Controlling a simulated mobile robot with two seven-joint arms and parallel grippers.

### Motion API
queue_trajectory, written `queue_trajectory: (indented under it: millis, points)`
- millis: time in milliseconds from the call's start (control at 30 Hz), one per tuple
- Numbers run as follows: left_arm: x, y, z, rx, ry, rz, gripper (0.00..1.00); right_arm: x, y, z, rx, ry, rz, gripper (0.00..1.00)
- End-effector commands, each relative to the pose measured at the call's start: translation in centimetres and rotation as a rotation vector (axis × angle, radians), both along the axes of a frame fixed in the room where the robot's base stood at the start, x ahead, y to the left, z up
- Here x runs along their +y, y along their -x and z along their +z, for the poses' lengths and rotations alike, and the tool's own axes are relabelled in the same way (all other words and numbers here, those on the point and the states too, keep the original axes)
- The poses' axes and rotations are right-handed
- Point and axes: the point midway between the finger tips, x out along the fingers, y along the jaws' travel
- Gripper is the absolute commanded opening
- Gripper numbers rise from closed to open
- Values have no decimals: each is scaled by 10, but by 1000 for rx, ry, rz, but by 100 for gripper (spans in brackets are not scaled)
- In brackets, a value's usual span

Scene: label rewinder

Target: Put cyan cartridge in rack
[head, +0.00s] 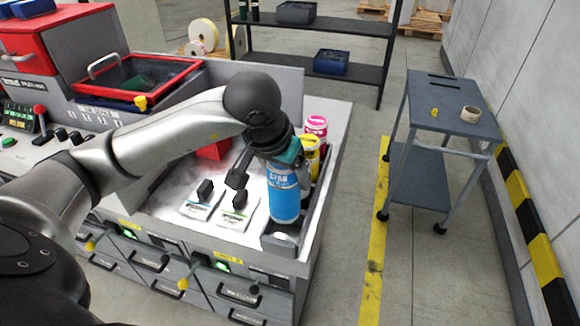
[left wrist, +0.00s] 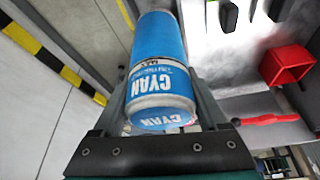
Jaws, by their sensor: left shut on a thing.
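The cyan cartridge (head: 284,195) is a blue cylinder with white "CYAN" lettering, nearly upright at the right side of the white machine bay. My left gripper (head: 283,158) is shut on its upper part; in the left wrist view the cartridge (left wrist: 160,65) lies between the two fingers (left wrist: 160,100). The dark rack (head: 268,243) runs along the bay's right wall. It holds a yellow cartridge (head: 310,150) and a pink cartridge (head: 316,126) behind the cyan one. The cyan cartridge's base is close to the rack's front part; I cannot tell whether it touches. My right gripper is not in view.
Two labelled plates with black handles (head: 240,200) lie left of the cartridge. A red open box (head: 213,150) stands behind them, partly hidden by my arm. The bay's raised right wall (head: 325,190) is close to the rack. A grey cart (head: 455,105) stands apart at right.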

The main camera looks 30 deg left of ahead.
Motion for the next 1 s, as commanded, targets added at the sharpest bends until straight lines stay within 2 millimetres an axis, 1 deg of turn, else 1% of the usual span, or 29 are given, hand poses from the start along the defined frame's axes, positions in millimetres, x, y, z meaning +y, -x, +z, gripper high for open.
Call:
queue_trajectory:
  millis: [67, 167, 433, 600, 700, 800, 1000]
  points:
    - [0, 0, -10, -1, 2, 0, 0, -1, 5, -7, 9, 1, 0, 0]
    - [0, 0, -20, -2, 2, 0, 0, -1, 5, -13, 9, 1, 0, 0]
    - [0, 0, -46, -2, 2, 0, 0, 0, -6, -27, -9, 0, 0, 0]
    - [0, 0, -62, -1, 1, 1, 0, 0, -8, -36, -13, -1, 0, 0]
    - [0, -1, -69, -4, 0, 0, 0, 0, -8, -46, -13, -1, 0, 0]
    - [0, -1, -74, -4, 1, 0, 0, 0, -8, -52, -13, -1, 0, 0]
    - [0, -1, -79, -4, 1, 1, 0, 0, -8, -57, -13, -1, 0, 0]
